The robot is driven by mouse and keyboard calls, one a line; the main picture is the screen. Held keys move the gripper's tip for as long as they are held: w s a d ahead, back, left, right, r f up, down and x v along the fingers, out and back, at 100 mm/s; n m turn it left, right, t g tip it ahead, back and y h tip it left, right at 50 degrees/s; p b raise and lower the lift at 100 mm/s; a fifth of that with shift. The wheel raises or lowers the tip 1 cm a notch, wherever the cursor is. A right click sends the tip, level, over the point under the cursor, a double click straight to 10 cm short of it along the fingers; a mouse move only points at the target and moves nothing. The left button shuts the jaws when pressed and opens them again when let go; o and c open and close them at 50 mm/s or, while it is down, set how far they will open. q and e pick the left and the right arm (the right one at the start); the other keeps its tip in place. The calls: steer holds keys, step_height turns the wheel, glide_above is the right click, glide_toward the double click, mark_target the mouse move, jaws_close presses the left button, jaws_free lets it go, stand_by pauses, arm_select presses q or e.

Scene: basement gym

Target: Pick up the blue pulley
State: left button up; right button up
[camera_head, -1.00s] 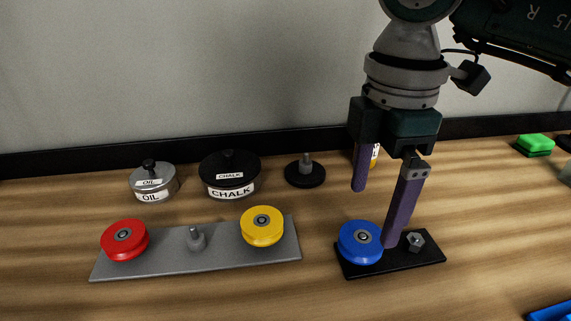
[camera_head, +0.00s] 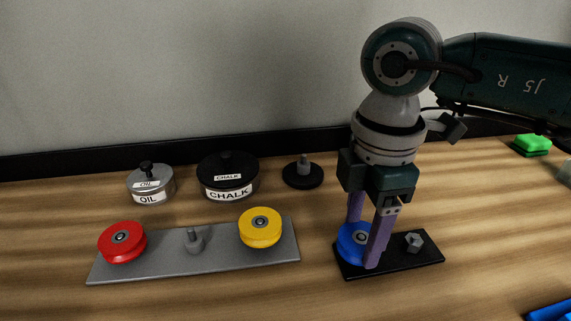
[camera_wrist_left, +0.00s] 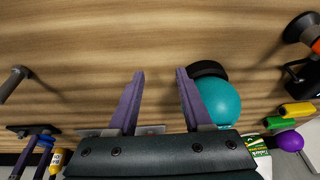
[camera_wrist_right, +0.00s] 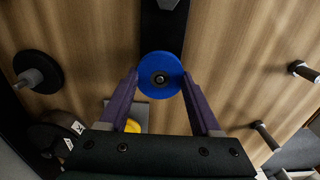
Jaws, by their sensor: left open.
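The blue pulley (camera_head: 352,244) lies on the left part of a small black plate (camera_head: 395,262), beside a hex bolt (camera_head: 413,241). My right gripper (camera_head: 363,245) points down at it, with purple fingers on either side of the pulley and partly hiding it. In the right wrist view the blue pulley (camera_wrist_right: 160,75) sits between the open fingertips (camera_wrist_right: 160,77), close to both. My left gripper is outside the head view. In the left wrist view its fingers (camera_wrist_left: 159,72) are open with nothing between them, over wood.
A grey plate (camera_head: 160,267) holds a red pulley (camera_head: 122,243), a bare peg (camera_head: 194,240) and a yellow pulley (camera_head: 260,228). Behind it stand an oil tin (camera_head: 151,185), a chalk tin (camera_head: 228,178) and a black disc with a peg (camera_head: 302,175). A teal ball (camera_wrist_left: 219,102) is near my left gripper.

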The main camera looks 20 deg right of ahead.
steer(key=c, duration=0.9)
steer(key=shift+o, duration=0.2)
steer(key=shift+r, duration=0.15)
